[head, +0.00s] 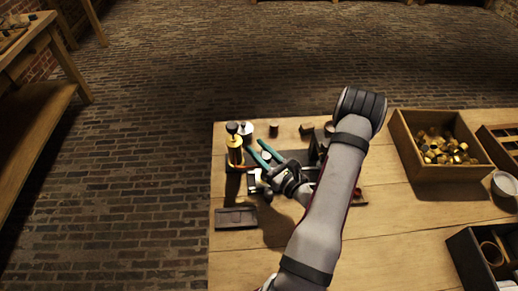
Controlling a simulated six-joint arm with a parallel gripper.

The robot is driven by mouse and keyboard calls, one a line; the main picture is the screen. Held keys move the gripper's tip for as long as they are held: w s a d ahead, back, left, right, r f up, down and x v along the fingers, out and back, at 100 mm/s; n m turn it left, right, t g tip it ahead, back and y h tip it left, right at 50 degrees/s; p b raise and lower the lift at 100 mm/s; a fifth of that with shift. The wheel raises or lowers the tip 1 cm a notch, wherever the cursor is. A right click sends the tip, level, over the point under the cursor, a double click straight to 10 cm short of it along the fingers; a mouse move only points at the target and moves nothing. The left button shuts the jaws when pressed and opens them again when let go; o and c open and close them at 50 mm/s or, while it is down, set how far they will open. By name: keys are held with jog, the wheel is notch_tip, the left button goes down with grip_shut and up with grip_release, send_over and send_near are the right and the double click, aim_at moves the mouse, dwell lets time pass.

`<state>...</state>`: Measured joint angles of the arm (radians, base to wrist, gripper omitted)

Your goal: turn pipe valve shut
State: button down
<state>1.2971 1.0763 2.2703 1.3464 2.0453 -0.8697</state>
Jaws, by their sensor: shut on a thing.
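My gripper (274,176) is low over the cluttered left part of the wooden table, at the end of my grey arm. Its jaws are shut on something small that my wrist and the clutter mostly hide. Two teal bars (265,153) lie side by side, slanting, just behind the wrist; I cannot tell what they belong to. A yellow upright cylinder with a black round top (234,148) stands to the left. An orange-red pipe-like piece (246,168) runs low between it and my gripper. I cannot make out the valve handle or its angle.
A dark flat tray (236,217) lies in front of the clutter. A pale cylinder (246,131) and small dark blocks (306,129) stand behind. A wooden box (402,145) of brass pieces and a black bin (466,258) are at right. The table's front middle is clear.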

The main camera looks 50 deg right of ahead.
jog(key=shift+n+y, duration=0.3)
jog(key=n+y, duration=0.1)
jog(key=y, duration=0.1)
jog(key=a+n+y, duration=0.1)
jog(key=n+y, duration=0.1)
jog(key=y, duration=0.1)
jog(key=shift+y, duration=0.3)
jog(key=shift+s+a+n+g+y, duration=0.1)
jog(key=shift+a+n+g+y, duration=0.1)
jog(key=shift+n+y, duration=0.5)
jog(key=shift+a+n+g+y, duration=0.1)
jog(key=shift+n+g+y, duration=0.1)
jog(key=shift+n+y, duration=0.5)
jog(key=shift+s+a+n+g+y, duration=0.15)
jog(key=shift+n+y, duration=0.25)
jog(key=shift+y, duration=0.6)
jog(key=shift+w+g+y, duration=0.1)
jog(key=shift+g+y, duration=0.15)
jog(key=shift+y, duration=0.05)
jog(key=c, duration=0.6)
grip_release()
